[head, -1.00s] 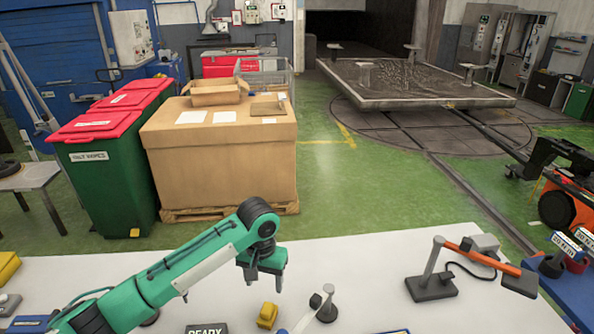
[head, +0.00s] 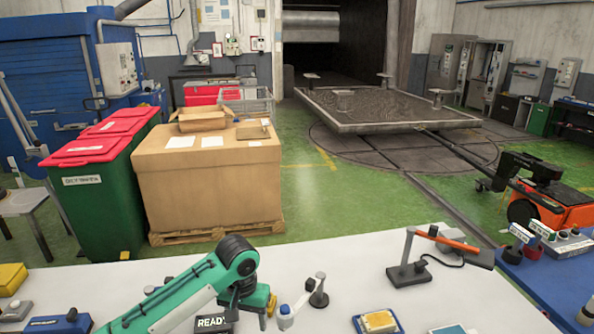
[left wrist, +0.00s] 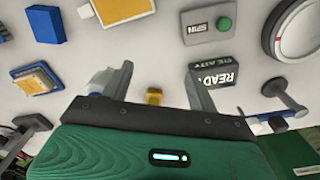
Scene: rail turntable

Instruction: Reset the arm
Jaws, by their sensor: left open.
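My left gripper (head: 243,302) is over the near part of the white table (head: 330,262), with its green arm coming in from the lower left. In the left wrist view its two fingers (left wrist: 160,88) stand wide apart with nothing gripped between them. A small yellow block (left wrist: 154,97) shows beyond the gap between them, and a yellow piece (head: 270,304) shows beside the gripper in the head view. The black READY sign (head: 212,323) is just below the gripper and shows by one finger in the left wrist view. My right gripper is not seen.
A small grey lever stand (head: 319,291) is right of the gripper. A stand with an orange bar (head: 447,238) and a blue tray with a yellow pad (head: 358,323) are further right. The left wrist view shows a SPIN button box (left wrist: 207,25).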

